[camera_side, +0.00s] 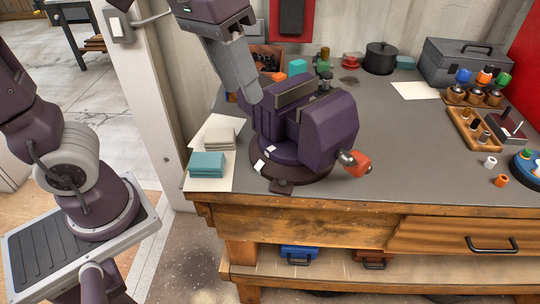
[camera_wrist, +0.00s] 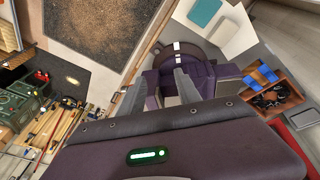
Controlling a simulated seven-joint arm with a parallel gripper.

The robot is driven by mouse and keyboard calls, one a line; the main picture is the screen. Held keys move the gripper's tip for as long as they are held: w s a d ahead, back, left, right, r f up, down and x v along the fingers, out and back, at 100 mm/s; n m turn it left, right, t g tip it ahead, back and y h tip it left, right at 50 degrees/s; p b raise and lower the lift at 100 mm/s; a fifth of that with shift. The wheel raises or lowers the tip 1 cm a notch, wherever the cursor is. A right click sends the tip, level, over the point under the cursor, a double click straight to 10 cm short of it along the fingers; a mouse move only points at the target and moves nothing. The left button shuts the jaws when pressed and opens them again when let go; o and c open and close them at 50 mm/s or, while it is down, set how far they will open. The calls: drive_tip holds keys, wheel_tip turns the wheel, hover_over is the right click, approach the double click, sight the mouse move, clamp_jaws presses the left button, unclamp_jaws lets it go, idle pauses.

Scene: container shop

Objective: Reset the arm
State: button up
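My gripper (camera_side: 255,99) hangs from the upper left in the side view. Its grey fingers point down beside the purple vise (camera_side: 332,133), on the vise's left side in that picture. The two fingers look like one shape there. In the wrist view my gripper (camera_wrist: 158,80) has its two fingers apart, with nothing seen held between them. The vise (camera_wrist: 203,78) shows beyond the fingertips. I cannot tell whether a finger touches it.
Teal pads (camera_side: 207,165) and grey pads (camera_side: 219,138) lie left of the vise on the grey workbench (camera_side: 390,170). Behind stand a black pot (camera_side: 381,58) and a grey toolbox (camera_side: 470,65). Wooden trays with pegs sit at right. The bench's front middle is clear.

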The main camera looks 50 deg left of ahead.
drive_tip(key=s+a+f+t+y, duration=0.1)
drive_tip(key=s+a+f, duration=0.3)
drive_tip(key=s, duration=0.5)
drive_tip(key=shift+s+a+t, duration=0.35)
drive_tip(key=shift+a+t, duration=0.55)
drive_tip(key=shift+o, duration=0.4)
